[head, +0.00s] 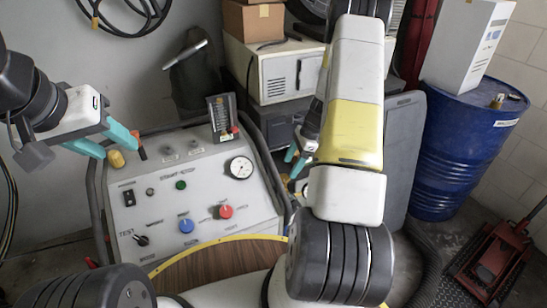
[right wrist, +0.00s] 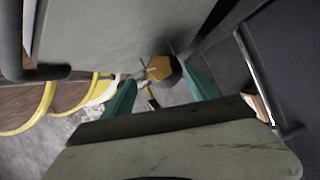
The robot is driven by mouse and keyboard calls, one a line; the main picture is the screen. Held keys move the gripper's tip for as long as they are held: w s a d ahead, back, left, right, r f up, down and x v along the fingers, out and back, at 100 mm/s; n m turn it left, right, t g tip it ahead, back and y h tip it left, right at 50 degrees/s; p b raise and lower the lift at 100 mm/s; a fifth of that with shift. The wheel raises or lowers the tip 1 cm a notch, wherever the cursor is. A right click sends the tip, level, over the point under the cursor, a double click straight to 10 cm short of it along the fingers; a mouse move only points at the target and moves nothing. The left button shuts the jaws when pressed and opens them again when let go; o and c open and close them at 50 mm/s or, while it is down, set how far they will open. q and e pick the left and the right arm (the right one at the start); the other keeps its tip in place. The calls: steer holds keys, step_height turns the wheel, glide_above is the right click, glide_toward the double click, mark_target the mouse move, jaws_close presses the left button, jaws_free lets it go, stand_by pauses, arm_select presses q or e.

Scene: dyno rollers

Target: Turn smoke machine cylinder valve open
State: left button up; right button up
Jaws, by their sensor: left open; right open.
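The smoke machine (head: 205,235) is a grey box with a sloped panel carrying a gauge (head: 240,167), a red knob (head: 225,211), a blue knob (head: 186,226) and a black switch knob (head: 141,240). My left gripper (head: 122,148) is open, above the machine's upper left corner near a yellow cap (head: 116,159). My right gripper (head: 293,165) is partly hidden by my right arm, to the right of the machine. In the right wrist view its teal fingers are open, with a yellow-orange rounded part (right wrist: 160,68) beyond and between them. I cannot tell whether that part is the cylinder valve.
A blue drum (head: 455,150) with a white box (head: 468,45) on it stands at the right. A red floor jack (head: 492,262) lies before it. A beige cabinet (head: 275,70) is behind the machine. A yellow-rimmed wooden top (head: 205,270) is in front.

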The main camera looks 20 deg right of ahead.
mark_target(284, 177)
steer(key=x, duration=0.5)
steer(key=c, duration=1.4)
steer(key=shift+o, duration=0.2)
steer(key=n+g, duration=0.1)
steer(key=n, duration=0.2)
steer(key=shift+w, duration=0.15)
steer(key=o, duration=1.4)
steer(key=shift+c, duration=0.2)
steer(key=v, duration=0.7)
steer(key=shift+r, duration=0.35)
